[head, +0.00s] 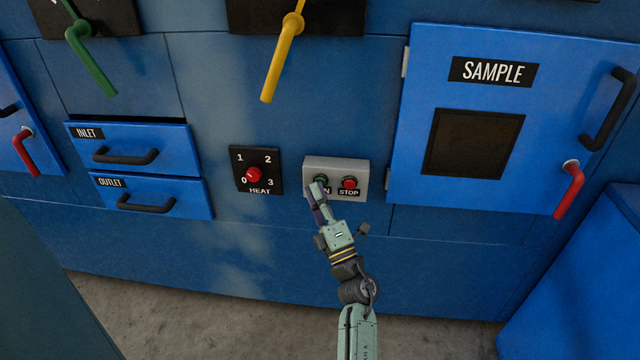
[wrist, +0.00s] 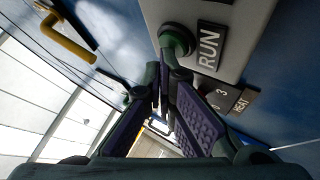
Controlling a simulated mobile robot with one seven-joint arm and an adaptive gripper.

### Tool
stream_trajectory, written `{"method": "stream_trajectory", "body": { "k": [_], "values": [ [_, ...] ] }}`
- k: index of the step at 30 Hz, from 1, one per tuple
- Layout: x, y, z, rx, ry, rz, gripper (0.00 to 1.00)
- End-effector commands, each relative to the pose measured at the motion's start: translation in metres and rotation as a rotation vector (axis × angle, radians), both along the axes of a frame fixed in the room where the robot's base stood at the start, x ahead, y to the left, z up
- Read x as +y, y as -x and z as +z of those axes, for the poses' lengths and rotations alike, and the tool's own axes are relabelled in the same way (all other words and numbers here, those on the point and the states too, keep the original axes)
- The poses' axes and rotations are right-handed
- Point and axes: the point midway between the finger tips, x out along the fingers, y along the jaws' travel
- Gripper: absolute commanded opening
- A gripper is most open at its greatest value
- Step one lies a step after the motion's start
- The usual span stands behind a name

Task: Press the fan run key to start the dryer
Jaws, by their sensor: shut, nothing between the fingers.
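The key box (head: 335,168) is a light grey panel on the blue dryer front, with a green run key (head: 321,180) on its left and a red stop key (head: 349,183) on its right. My gripper (head: 314,190) is shut and empty, its tips at the run key and covering part of its label. In the wrist view the green run key (wrist: 176,39) stands beside the RUN label (wrist: 209,46), and my shut fingertips (wrist: 163,70) are right by its lower edge. I cannot tell whether they touch it or whether it is pressed in.
The heat dial (head: 254,172) with a red knob is left of the box. A yellow lever (head: 283,55) hangs above. The sample door (head: 475,170) with a red latch (head: 569,190) is to the right. Inlet (head: 125,150) and outlet (head: 150,199) drawers are left.

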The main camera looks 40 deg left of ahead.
Motion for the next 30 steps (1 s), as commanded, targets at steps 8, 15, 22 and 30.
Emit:
{"method": "stream_trajectory", "body": {
  "k": [8,15,22,30],
  "values": [
    [0.000,-0.001,0.000,0.000,0.000,-0.001,0.00],
    [-0.002,0.002,0.000,0.001,0.001,-0.001,0.00],
    [-0.008,0.012,0.001,0.000,0.000,-0.001,0.00],
    [-0.009,0.013,0.000,0.000,0.000,0.000,0.00]
  ]
}}
